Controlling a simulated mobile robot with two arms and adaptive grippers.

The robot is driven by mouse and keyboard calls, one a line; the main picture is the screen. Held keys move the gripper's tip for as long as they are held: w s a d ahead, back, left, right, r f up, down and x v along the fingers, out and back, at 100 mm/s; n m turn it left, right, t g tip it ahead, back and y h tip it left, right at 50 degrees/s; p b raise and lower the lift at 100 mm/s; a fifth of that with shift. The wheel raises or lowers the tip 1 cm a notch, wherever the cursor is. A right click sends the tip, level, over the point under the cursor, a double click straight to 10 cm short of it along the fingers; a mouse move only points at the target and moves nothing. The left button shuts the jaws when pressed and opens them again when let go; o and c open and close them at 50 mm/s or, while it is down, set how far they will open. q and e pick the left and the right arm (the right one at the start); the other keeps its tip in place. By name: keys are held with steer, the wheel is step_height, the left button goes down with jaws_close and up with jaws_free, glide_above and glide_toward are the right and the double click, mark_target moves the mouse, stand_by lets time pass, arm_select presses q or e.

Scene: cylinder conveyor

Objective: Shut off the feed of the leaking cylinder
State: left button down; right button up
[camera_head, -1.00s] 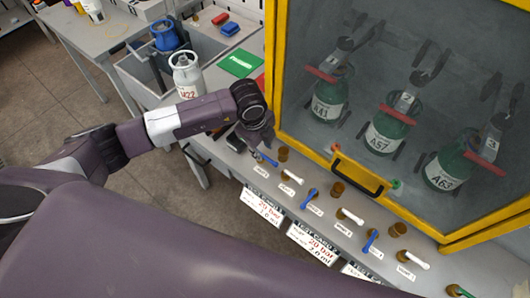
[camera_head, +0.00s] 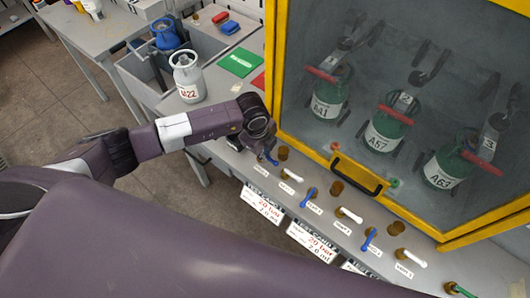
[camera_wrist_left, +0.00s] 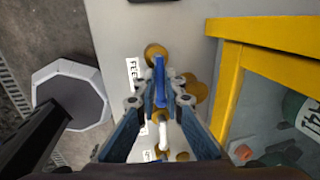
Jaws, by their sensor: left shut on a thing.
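A yellow-framed cabinet (camera_head: 271,70) holds three green cylinders behind its window: A41 (camera_head: 328,108), A57 (camera_head: 383,135) and A63 (camera_head: 450,167). I cannot make out a leak at any of them. Blue and white valve levers alternate along the ledge in front. My left gripper (camera_head: 262,140) is at the leftmost blue lever (camera_head: 271,159). In the left wrist view the gripper (camera_wrist_left: 161,88) is shut on this blue lever (camera_wrist_left: 160,75), beside a label (camera_wrist_left: 133,72) reading "FEE…", partly hidden. Two other blue levers stand along the row (camera_head: 308,197) and (camera_head: 369,240). My right gripper is not in view.
White levers (camera_head: 291,176) and brass knobs (camera_head: 336,187) stand close along the ledge. A white cylinder labelled M22 (camera_head: 187,78) and a green booklet (camera_head: 239,62) are on the bench at left. Test cards (camera_head: 262,206) hang at the front edge. A green lever (camera_head: 463,291) is at lower right.

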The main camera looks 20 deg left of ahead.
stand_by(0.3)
arm_select(q)
steer(key=m+b, duration=0.2)
steer(key=m, duration=0.1)
steer(key=shift+s+a+f+m+h+b, duration=0.2)
steer(key=shift+a+m+h+b, duration=0.1)
steer(key=shift+b, duration=0.1)
steer(key=m+b, duration=0.2)
steer(key=a+m+g+b, duration=0.1)
steer(key=m+b, duration=0.1)
steer(key=m, duration=0.1)
steer(key=shift+s+h, duration=0.2)
steer(key=shift+h, duration=0.1)
steer(key=m+b, duration=0.2)
steer(key=m, duration=0.1)
steer(key=a+m+g+b, duration=0.1)
steer(key=m+b, duration=0.1)
steer(key=shift+m+b, duration=0.4)
steer(key=shift+w+a+r+m+g+b, duration=0.1)
steer(key=shift+a+m+g+b, duration=0.1)
steer(key=shift+m+b, duration=0.6)
steer(key=shift+w+a+r+m+g+b, duration=0.1)
steer(key=shift+m+g+b, duration=0.1)
steer(key=shift+m+b, duration=0.6)
steer(key=shift+m, duration=0.3)
steer(key=c, duration=2)
jaws_free()
steer(key=shift+s, duration=0.1)
